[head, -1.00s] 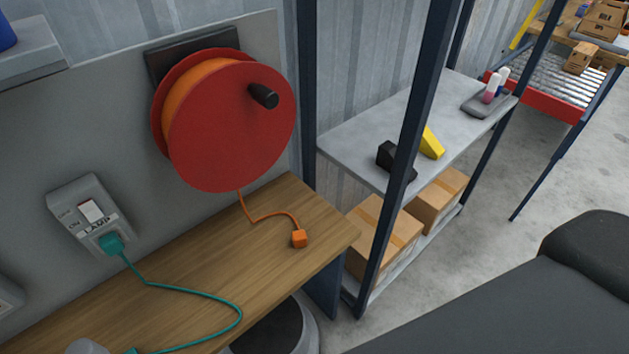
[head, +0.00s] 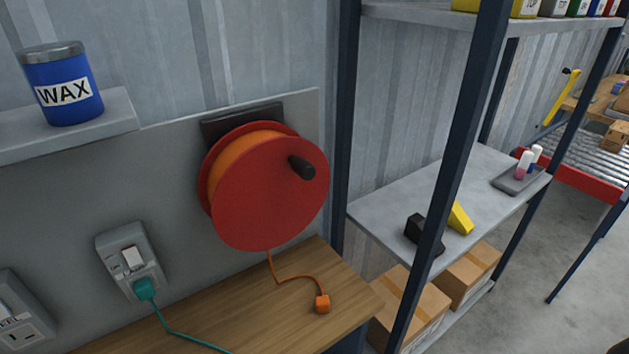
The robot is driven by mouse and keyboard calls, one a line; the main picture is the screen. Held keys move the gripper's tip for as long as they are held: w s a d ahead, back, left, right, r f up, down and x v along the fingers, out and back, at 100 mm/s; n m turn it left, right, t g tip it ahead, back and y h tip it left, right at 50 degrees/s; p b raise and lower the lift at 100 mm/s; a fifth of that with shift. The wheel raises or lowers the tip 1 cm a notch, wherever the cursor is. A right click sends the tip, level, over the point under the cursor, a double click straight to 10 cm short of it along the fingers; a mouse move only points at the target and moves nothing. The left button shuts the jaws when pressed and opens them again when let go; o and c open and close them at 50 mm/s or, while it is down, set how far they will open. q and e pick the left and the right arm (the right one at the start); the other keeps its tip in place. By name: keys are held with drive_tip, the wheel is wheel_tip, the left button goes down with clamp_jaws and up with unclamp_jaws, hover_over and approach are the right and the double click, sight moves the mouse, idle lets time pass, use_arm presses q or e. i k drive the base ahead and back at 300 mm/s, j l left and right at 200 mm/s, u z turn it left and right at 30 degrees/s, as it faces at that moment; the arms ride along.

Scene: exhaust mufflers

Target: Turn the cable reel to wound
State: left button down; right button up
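The cable reel (head: 265,200) is a red disc with orange cable wound behind it, fixed to the wall panel by a dark bracket (head: 241,122). Its black crank handle (head: 301,167) sticks out near the upper right of the disc. A length of orange cable hangs from the reel's underside onto the wooden bench top and ends in an orange plug (head: 322,304). Neither of my grippers shows in the head view.
A wooden bench (head: 236,312) lies below the reel. A switched socket (head: 130,262) with a teal plug and cable is left of it. A blue WAX tin (head: 62,84) stands on a wall shelf (head: 75,138). A dark-framed rack (head: 462,170) with boxes stands close on the right.

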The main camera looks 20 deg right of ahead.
sight(262, 183)
drive_tip(key=l+z, duration=0.15)
drive_tip(key=z, duration=0.35)
drive_tip(key=i+l+z, duration=0.1)
drive_tip(key=z, duration=0.35)
drive_tip(key=i+l+z, duration=0.1)
drive_tip(key=z, duration=0.4)
